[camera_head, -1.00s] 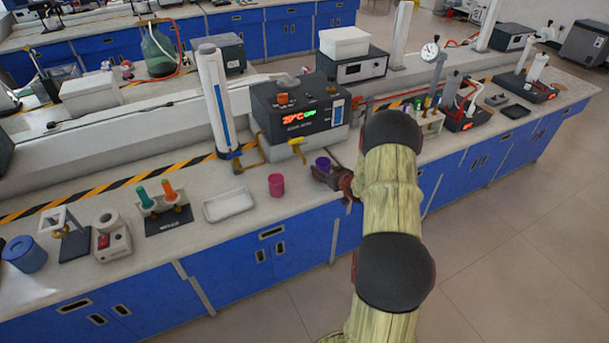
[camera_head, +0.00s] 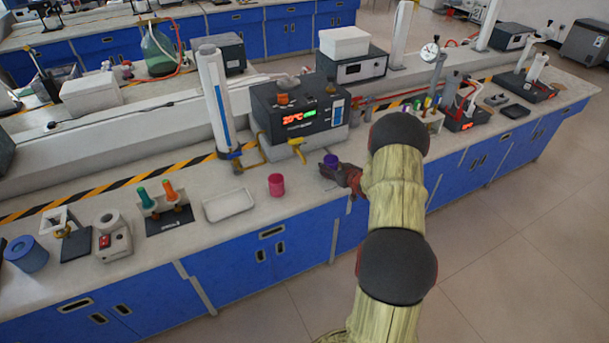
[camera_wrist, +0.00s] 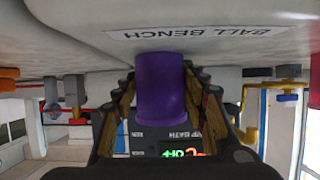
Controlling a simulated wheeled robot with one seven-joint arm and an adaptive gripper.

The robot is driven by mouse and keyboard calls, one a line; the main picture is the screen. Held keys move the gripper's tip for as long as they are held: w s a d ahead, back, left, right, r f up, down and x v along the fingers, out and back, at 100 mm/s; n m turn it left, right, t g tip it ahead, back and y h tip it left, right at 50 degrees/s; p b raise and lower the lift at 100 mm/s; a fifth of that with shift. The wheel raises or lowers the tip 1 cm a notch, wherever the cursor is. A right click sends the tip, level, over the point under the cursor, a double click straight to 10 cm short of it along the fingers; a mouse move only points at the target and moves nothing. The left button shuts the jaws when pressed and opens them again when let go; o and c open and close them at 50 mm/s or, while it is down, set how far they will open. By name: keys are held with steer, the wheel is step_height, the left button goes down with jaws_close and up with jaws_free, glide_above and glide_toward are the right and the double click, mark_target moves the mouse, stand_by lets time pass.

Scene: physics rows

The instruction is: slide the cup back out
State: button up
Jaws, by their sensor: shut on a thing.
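A purple cup (camera_head: 331,161) stands on the bench beside a pink cup (camera_head: 276,185), which is to its left. My gripper (camera_head: 338,174) reaches in low from the right and is shut on the purple cup. In the wrist view the purple cup (camera_wrist: 161,88) sits between both fingers of my gripper (camera_wrist: 162,100), which touch its sides. The arm hides part of the bench to the right. I cannot tell whether the cup's base touches the bench top.
A bath unit (camera_head: 300,115) with a lit display stands behind the cups. A white tray (camera_head: 228,205) lies to the left of the pink cup. The bench's front edge runs close in front of the purple cup. A label (camera_wrist: 190,32) shows in the wrist view.

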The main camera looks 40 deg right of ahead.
steer(key=shift+s+d, duration=0.2)
steer(key=shift+d, duration=0.7)
steer(key=o, duration=0.8)
steer(key=shift+o, duration=0.3)
steer(key=shift+p+v, duration=2.15)
steer(key=shift+v, duration=1.8)
steer(key=shift+s+a+r, duration=0.2)
steer(key=shift+s+r, duration=0.05)
steer(key=shift+s, duration=0.25)
steer(key=shift+r, duration=0.1)
